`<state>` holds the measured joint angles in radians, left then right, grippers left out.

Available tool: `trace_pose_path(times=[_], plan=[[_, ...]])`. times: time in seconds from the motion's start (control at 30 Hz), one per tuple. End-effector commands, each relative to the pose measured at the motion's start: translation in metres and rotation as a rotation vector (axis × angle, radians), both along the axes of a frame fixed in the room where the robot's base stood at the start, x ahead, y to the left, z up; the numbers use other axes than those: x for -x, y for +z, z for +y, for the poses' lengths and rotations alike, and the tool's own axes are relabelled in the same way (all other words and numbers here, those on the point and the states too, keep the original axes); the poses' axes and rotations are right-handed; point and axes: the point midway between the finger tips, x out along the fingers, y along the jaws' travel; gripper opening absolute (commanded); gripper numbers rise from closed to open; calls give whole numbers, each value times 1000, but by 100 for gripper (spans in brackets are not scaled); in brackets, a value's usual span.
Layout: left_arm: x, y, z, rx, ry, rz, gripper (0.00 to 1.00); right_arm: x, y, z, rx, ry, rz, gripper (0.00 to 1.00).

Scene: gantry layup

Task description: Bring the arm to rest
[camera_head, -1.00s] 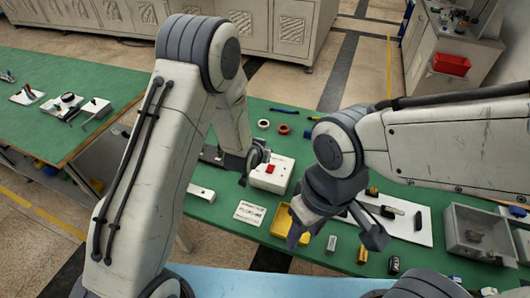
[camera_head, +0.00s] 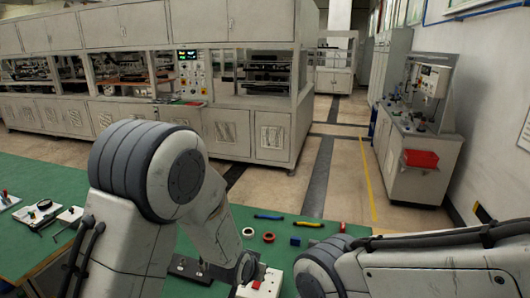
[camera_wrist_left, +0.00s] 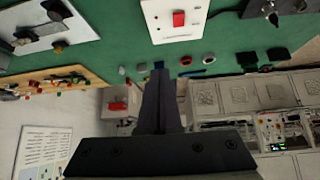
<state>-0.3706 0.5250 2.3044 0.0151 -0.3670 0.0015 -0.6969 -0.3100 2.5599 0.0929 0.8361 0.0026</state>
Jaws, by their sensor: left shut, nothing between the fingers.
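My left arm (camera_head: 150,215) is white and grey and rises from the lower left in the head view. It bends at a dark ringed joint and reaches down toward the green table (camera_head: 205,235). My left gripper shows in the left wrist view (camera_wrist_left: 160,95) as dark fingers pressed together, shut and empty. It points over the table and touches nothing that I can see. My right arm (camera_head: 420,268) comes in from the right edge in the head view. Its gripper is below the picture.
A white box with a red switch (camera_head: 270,286) is on the table close to my left arm's end. Tape rings (camera_head: 268,237), a blue block (camera_head: 295,241) and hand tools (camera_head: 269,217) lie behind it. Grey cabinets (camera_head: 240,135) and a bench with a red bin (camera_head: 421,158) stand beyond clear floor.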

Motion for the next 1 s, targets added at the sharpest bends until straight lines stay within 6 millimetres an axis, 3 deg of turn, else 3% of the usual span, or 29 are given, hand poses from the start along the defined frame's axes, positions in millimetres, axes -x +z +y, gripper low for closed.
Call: trace_pose_path(times=[0.07, 0.2, 0.4, 0.5, 0.6, 0.7, 1.0], plan=[[36, 21, -13, -23, -48, 75, 0, 0, -8, 0, 0, 0, 0, 50], [114, 49, -17, -82, -125, 241, 0, 0, -16, 0, 0, 1, 0, 50], [222, 77, 2, -172, -231, 447, 0, 0, -25, 0, 0, 1, 0, 50], [259, 85, 15, -207, -268, 518, 0, 0, -27, 0, 0, 2, 0, 50], [280, 89, 24, -230, -290, 561, 0, 0, -28, 0, 0, 2, 0, 50], [289, 91, 28, -242, -298, 582, 0, 0, -29, 0, 0, 2, 0, 50], [290, 91, 28, -242, -298, 585, 0, 0, -28, 0, 0, 2, 0, 50]])
